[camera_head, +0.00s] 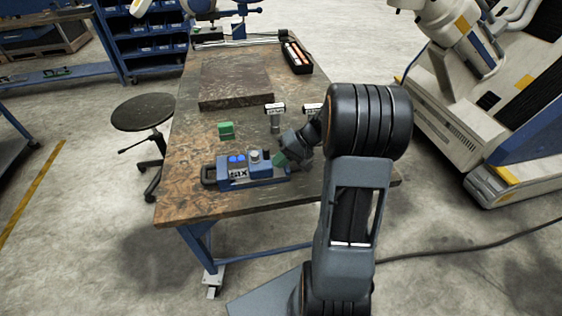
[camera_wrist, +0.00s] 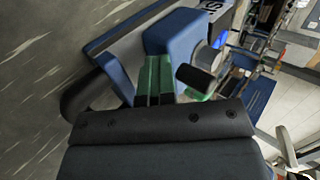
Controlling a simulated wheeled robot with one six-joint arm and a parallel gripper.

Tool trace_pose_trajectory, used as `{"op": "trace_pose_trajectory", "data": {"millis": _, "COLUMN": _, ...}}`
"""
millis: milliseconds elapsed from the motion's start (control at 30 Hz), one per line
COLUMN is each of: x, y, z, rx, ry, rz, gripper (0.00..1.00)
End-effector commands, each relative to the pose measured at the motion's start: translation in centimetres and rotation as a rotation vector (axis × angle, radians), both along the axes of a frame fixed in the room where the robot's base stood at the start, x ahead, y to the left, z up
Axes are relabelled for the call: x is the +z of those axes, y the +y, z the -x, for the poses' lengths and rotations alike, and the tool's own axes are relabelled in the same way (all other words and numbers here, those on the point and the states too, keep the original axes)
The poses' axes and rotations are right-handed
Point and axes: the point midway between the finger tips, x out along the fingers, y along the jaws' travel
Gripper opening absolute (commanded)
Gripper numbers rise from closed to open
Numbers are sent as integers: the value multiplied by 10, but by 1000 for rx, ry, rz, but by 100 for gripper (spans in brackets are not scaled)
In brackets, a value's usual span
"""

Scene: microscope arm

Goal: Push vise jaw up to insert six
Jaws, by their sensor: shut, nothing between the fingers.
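The blue vise (camera_head: 262,176) lies near the front edge of the table, with a white SIX label (camera_head: 238,174) on its front side. Blue round parts (camera_head: 237,160) and a grey cylindrical part (camera_head: 254,156) sit on top. I cannot tell which of these is insert six. My gripper (camera_head: 281,159) is at the vise's right end, its green fingers shut and empty. In the wrist view the fingertips (camera_wrist: 154,72) are right against or very close to the vise's blue jaw block (camera_wrist: 172,35); contact is hard to tell.
A green block (camera_head: 226,130) lies behind the vise. Two T-shaped pieces (camera_head: 274,112) stand near my arm. A brown plate (camera_head: 236,88) and a dark tray of bottles (camera_head: 297,57) lie farther back. A round stool (camera_head: 143,112) stands left of the table (camera_head: 190,120).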

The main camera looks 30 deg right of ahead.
Motion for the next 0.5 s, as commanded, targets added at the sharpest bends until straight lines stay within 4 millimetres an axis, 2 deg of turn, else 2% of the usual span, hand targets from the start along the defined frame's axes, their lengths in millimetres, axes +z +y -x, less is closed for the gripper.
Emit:
{"op": "trace_pose_trajectory", "data": {"millis": 367, "x": -1, "y": -3, "z": 1, "rx": -15, "ry": 2, "rz": -4, "gripper": 0}}
{"op": "trace_pose_trajectory", "data": {"millis": 500, "x": -1, "y": -12, "z": 2, "rx": -13, "ry": 2, "rz": -4, "gripper": 0}}
